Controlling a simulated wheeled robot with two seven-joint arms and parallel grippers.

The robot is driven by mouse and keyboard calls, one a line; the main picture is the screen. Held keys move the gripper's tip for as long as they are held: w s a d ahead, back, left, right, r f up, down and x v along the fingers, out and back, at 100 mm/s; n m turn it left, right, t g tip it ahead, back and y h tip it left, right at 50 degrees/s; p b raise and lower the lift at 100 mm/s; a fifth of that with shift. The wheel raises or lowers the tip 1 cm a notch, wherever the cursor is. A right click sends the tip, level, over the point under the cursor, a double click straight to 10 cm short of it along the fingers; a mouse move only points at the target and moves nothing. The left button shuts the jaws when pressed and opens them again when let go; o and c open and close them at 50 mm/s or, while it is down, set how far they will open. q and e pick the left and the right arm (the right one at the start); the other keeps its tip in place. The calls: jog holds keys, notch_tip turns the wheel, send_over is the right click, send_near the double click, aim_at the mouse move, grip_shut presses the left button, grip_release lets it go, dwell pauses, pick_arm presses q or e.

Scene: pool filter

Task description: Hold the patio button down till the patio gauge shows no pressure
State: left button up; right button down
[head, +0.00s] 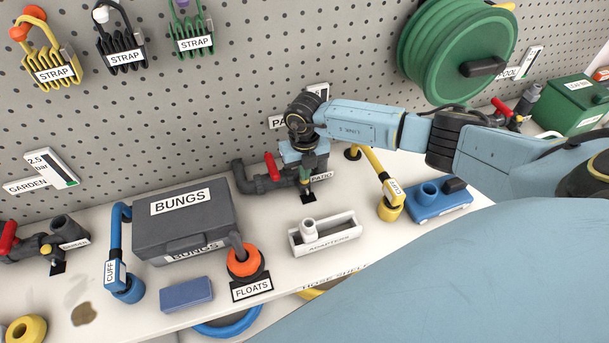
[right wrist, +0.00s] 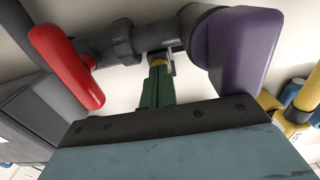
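The patio valve, a dark grey pipe (head: 252,182) with a red lever (head: 272,167), stands at the back of the shelf by its PATIO label (head: 321,177). My right gripper (head: 306,182) points down over the pipe, its green fingers together. In the right wrist view the fingers (right wrist: 156,88) reach a small yellow part (right wrist: 158,60) on the pipe, probably the button; I cannot tell whether it is pressed. A purple piece (right wrist: 245,55) covers the pipe's end. The patio gauge (head: 319,89) is mostly behind my right arm, its reading hidden. My left gripper is out of view.
The grey BUNGS box (head: 180,222) and orange FLOATS ring (head: 243,262) are left of the valve. The white ADAPTERS tray (head: 340,236) is in front. A yellow cuff pipe (head: 371,162) stands close on the right. The pegboard (head: 240,90) rises behind.

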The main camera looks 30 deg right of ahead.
notch_tip(320, 180, up, 7)
jog(key=p, duration=0.6)
notch_tip(320, 180, up, 13)
jog(key=shift+r, duration=0.2)
dwell(0.5)
dwell(0.4)
